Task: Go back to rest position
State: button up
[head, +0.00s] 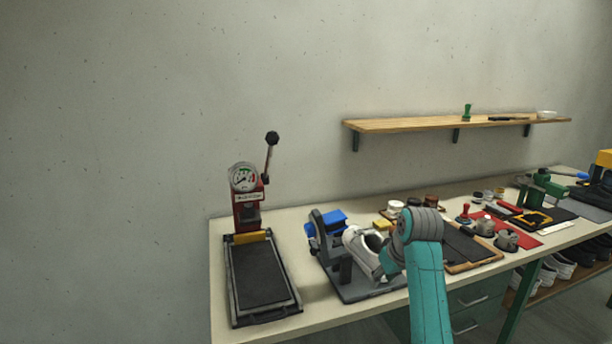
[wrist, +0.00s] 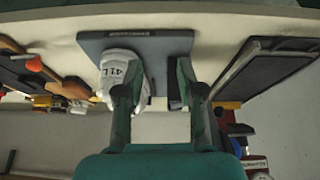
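My gripper (wrist: 155,82) shows in the wrist view with its two dark green fingers apart and nothing held between them. A white shoe (wrist: 122,72) marked "41L" lies beside and partly behind the left finger; I cannot tell whether they touch. In the head view, my teal arm (head: 428,290) reaches over the bench front, and my fingers are not clearly visible there. The white shoe (head: 361,252) sits at the grey and blue fixture (head: 330,225), just left of my arm. My arm hides part of that fixture's right side.
A red press with a gauge (head: 243,180) and a dark framed plate (head: 262,275) stand on the bench's left end. Right of my arm are a dark tray (head: 468,248), pots, a red mat (head: 525,238) and a green tool (head: 540,188). A wooden shelf (head: 440,124) hangs above.

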jog(key=s+f+m+t, duration=0.1)
jog(key=s+f, duration=0.4)
jog(key=f, duration=0.6)
jog(key=s+f+m+t, duration=0.15)
jog(key=s+f, duration=0.35)
jog(key=f, duration=0.6)
jog(key=s+a+f+t, duration=0.1)
jog(key=s+f, duration=0.4)
jog(key=s, duration=0.4)
jog(key=s+f+t, duration=0.2)
jog(key=s+f, duration=0.2)
jog(key=s, duration=0.4)
jog(key=s+r+m+t+h, duration=0.1)
jog(key=s+r+t, duration=0.15)
jog(key=s, duration=1.65)
jog(key=s+r+t, duration=0.2)
jog(key=s+r, duration=1.4)
jog(key=shift+s+a, duration=0.15)
